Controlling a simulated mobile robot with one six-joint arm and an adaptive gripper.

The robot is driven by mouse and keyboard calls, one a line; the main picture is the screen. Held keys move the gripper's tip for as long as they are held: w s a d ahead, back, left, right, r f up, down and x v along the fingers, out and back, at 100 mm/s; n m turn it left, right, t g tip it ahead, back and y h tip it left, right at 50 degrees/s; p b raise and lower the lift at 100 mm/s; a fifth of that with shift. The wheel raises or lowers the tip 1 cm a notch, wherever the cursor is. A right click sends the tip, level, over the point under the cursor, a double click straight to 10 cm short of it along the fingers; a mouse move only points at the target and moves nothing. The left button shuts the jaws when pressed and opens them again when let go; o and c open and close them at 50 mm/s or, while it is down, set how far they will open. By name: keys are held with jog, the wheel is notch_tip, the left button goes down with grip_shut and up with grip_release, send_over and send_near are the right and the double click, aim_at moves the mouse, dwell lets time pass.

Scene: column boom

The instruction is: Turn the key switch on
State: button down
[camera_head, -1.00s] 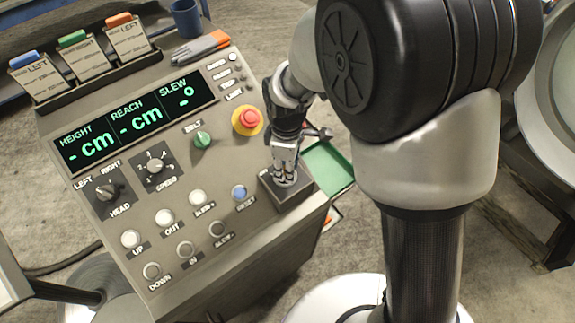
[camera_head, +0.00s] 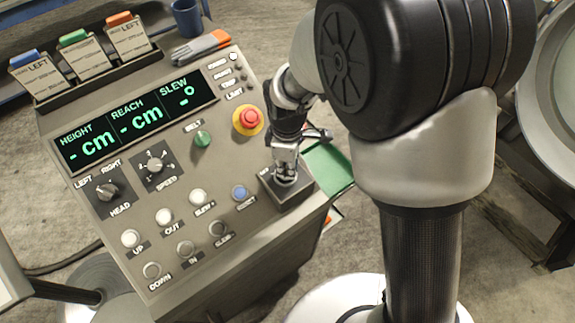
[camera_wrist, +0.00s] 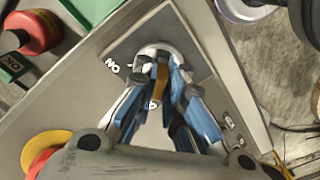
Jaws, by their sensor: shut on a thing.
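The key switch sits on a dark square plate (camera_head: 296,193) at the right corner of the sloped control console (camera_head: 262,225). My gripper (camera_head: 286,176) points down onto it and hides most of it in the head view. In the wrist view, my gripper (camera_wrist: 160,82) is shut on a brass-coloured key (camera_wrist: 160,90) in front of a round silver collar (camera_wrist: 168,50). An "ON" mark (camera_wrist: 113,66) shows on the plate beside the collar. The fingers hide the key's lower part, so its exact angle is unclear. The console display (camera_head: 137,122) shows only dashes with units.
A red emergency stop (camera_head: 250,118) on a yellow ring is close to my wrist. Several knobs and buttons, including a blue one (camera_head: 239,192), lie left of the switch. A green tray (camera_head: 330,167) is beyond the console's right edge. A blue cup (camera_head: 186,18) stands at the back.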

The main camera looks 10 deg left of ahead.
jog(key=shift+m, duration=0.5)
jog(key=m, duration=0.3)
jog(key=shift+s+p, duration=0.1)
jog(key=shift+p, duration=0.3)
jog(key=m, duration=0.4)
jog(key=shift+s+p, duration=0.1)
jog(key=shift+p, duration=0.25)
jog(key=m, duration=0.4)
jog(key=shift+a, duration=0.15)
jog(key=shift+m+p, duration=0.4)
jog(key=shift+m, duration=1.6)
jog(key=shift+a, duration=0.1)
jog(key=c, duration=1.7)
grip_release()
